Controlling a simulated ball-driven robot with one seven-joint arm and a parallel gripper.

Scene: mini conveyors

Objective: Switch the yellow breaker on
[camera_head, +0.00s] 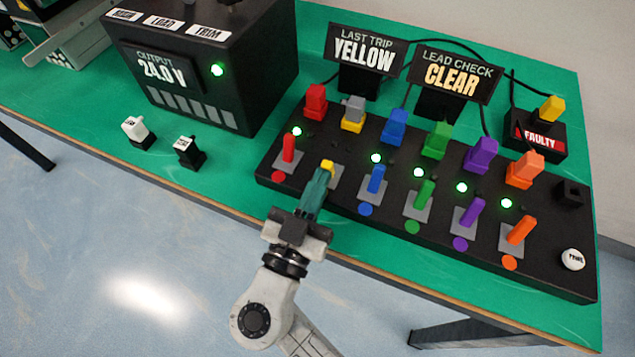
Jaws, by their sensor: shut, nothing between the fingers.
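The yellow breaker (327,167) is a small lever on a grey plate, second from the left in the front row of the black panel (345,205). Only its yellow top shows; my gripper hides its lower part and colour dot. No lit lamp shows behind it. My gripper (319,180) is shut, with its green fingers at the near side of the yellow lever. I cannot tell whether they touch it. The red (289,150), blue (376,180), green (424,194), purple (472,212) and orange (520,231) breakers each have a lit green lamp.
A grey plug (353,107) sits in the yellow socket behind. A yellow plug (550,109) stands on a FAULTY box (541,136). Signs read LAST TRIP YELLOW (366,48) and LEAD CHECK CLEAR (457,75). A black supply (205,65) reads 24.0 V. Red and blue levers flank my gripper closely.

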